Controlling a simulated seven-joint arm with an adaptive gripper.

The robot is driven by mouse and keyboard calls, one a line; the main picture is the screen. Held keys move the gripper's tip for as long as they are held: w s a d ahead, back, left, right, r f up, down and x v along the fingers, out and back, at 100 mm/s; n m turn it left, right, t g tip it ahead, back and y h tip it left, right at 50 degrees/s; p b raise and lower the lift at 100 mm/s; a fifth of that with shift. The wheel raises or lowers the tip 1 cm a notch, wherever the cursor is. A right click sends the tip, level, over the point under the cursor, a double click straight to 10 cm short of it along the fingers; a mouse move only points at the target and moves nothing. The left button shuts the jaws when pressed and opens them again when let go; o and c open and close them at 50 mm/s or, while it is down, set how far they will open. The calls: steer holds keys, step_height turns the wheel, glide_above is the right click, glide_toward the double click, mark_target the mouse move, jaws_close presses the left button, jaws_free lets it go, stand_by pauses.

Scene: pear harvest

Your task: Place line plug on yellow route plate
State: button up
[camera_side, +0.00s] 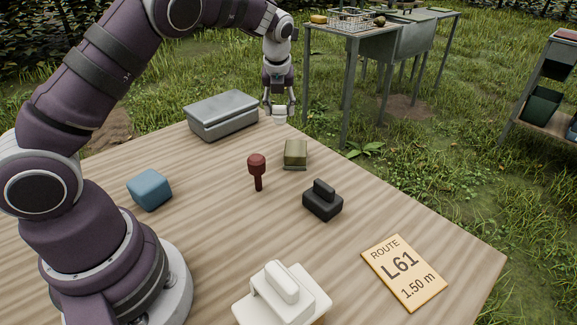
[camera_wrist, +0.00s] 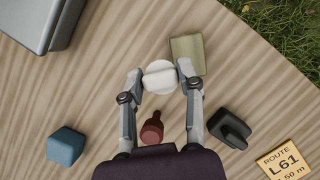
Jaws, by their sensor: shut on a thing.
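My gripper (camera_side: 280,104) is shut on a small white round piece (camera_side: 279,116) with a raised bar, near the table's far edge. In the wrist view the white piece (camera_wrist: 157,77) sits between the two fingertips (camera_wrist: 160,78), close to the olive block in the picture. No label tells whether this piece is the line plug. The yellow route plate (camera_side: 404,272), marked "ROUTE L61 1.50 m", lies flat near the table's right edge with nothing on it. It is partly cut off at the lower right of the wrist view (camera_wrist: 286,163).
On the wooden table stand an olive block (camera_side: 295,154), a dark red knobbed piece (camera_side: 257,170), a black piece with a handle (camera_side: 323,200), a blue block (camera_side: 150,190), a grey metal box (camera_side: 223,116) and a larger white handled piece (camera_side: 283,296). Bare wood surrounds the plate.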

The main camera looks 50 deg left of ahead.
steer(key=w+d+m+t+h, duration=0.15)
steer(key=d+m, duration=0.45)
steer(key=d, duration=1.3)
steer(key=m+h, duration=0.2)
steer(key=m, duration=0.2)
glide_above(393, 250)
steer(key=s, duration=0.2)
step_height(393, 250, down, 9)
steer(key=shift+w+f, duration=0.1)
steer(key=shift+f, duration=0.25)
steer(key=o, duration=0.8)
steer(key=shift+f, duration=0.1)
steer(key=shift+c, duration=0.2)
